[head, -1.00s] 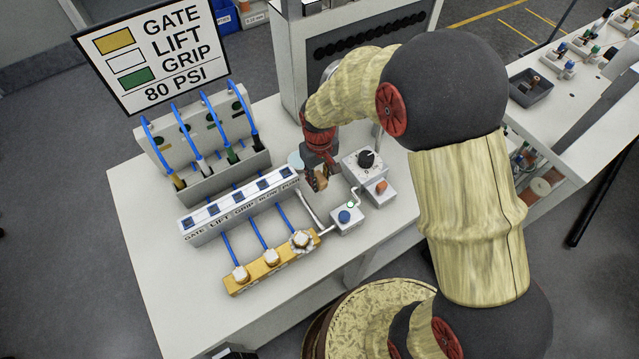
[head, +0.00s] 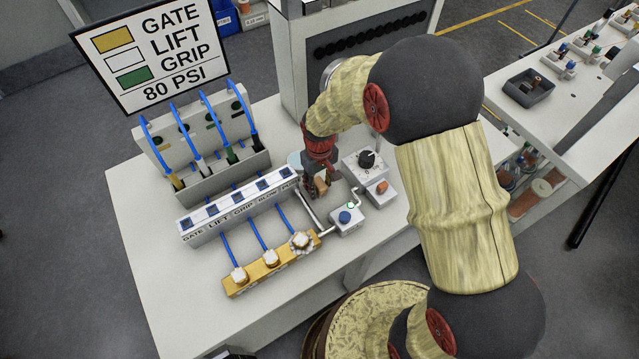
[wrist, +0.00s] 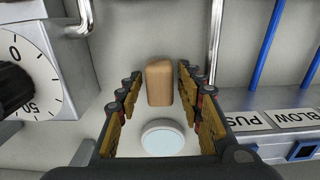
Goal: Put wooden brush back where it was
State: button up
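The wooden brush shows in the wrist view (wrist: 159,84) as a plain tan block with rounded edges; I see no bristles. It sits between the two fingers of my gripper (wrist: 158,82), with clear gaps on both sides. In the head view the brush (head: 321,184) is a small tan patch at my gripper (head: 320,190), low over the white table, between the labelled valve box and the dial box. The fingers are open and partly hide the brush there. A pale round disc (wrist: 162,138) lies on the table beside the brush.
The dial box (head: 364,164) and a blue-button box (head: 346,219) stand right of my gripper. The labelled valve box (head: 238,213) and a yellow manifold (head: 270,262) with blue hoses stand left. Bent metal tubes run close by. The table's front left is clear.

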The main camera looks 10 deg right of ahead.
jog(key=shift+o, duration=0.2)
notch_tip(320, 180, up, 13)
jog(key=p, duration=0.2)
jog(key=shift+f, duration=0.2)
notch_tip(320, 180, up, 7)
jog(key=m+t, duration=0.1)
send_over(320, 183)
jog(key=s+d, duration=0.2)
jog(key=s+d+r+m+t, duration=0.25)
jog(key=s+d+r, duration=0.25)
jog(key=s+r, duration=0.55)
jog(key=s+d+r+m+t, duration=0.1)
jog(key=s+d+r+t, duration=0.1)
jog(key=s, duration=0.6)
jog(key=shift+d+r, duration=0.5)
jog(key=shift+r, duration=0.85)
